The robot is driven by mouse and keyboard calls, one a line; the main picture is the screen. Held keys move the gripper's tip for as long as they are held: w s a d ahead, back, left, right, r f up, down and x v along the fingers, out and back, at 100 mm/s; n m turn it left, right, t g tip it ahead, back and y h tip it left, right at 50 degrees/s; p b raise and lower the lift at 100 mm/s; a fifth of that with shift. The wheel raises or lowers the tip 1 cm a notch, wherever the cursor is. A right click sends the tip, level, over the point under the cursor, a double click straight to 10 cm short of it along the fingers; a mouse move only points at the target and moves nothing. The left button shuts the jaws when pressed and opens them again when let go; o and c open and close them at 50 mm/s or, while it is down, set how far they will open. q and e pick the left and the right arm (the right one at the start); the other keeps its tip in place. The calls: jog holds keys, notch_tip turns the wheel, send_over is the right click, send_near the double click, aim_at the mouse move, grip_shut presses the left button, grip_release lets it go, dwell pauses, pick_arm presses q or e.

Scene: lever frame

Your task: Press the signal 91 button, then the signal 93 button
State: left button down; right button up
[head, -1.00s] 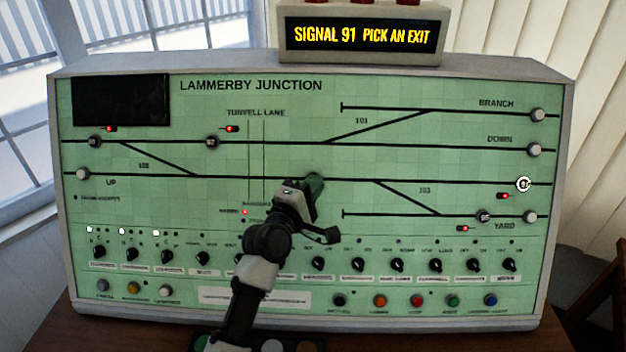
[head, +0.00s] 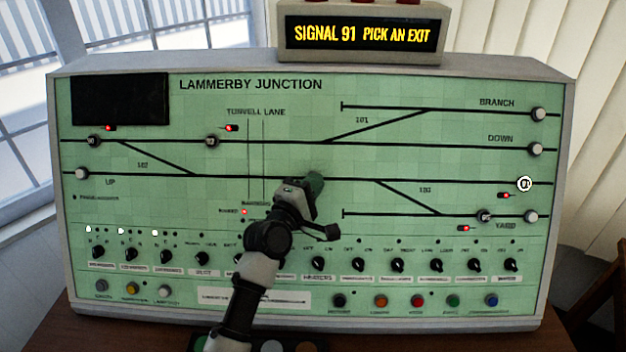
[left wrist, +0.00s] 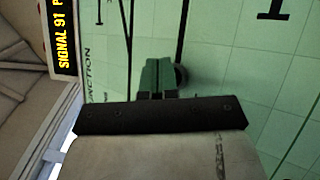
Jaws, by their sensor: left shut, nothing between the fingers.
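The signal 91 button (head: 524,184) is at the right end of the UP line, with a bright white ring around its dark face. The display box (head: 361,34) above the panel reads "SIGNAL 91 PICK AN EXIT". My left gripper (head: 315,184) is shut and empty, its green fingertips at the middle of the UP line. In the left wrist view, a round dark button (left wrist: 181,76) shows partly behind the shut fingertips (left wrist: 162,74). It sits where a signal 93 button could be, but its number is hidden. I cannot tell whether the fingertips touch it. My right gripper is not in view.
The green panel (head: 265,95) also bears signal buttons 90 (head: 94,141), 92 (head: 212,141) and 95 (head: 484,216). White end buttons include DOWN (head: 535,149). A row of black knobs (head: 397,265) and coloured buttons lies along the bottom.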

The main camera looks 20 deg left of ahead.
pick_arm(q)
jog(key=shift+w+f, duration=0.15)
jog(key=shift+w, duration=0.05)
dwell(0.6)
jog(key=shift+s+d+r+p, duration=0.15)
jog(key=shift+s+r+p, duration=0.3)
jog(key=shift+s+p, duration=0.3)
jog(key=s+p, duration=0.1)
jog(key=s+r+p, duration=0.1)
jog(key=s+p, duration=0.1)
jog(key=s+d+r+p, duration=0.1)
jog(key=shift+s+d+r, duration=0.1)
jog(key=shift+s+r, duration=0.05)
dwell(0.6)
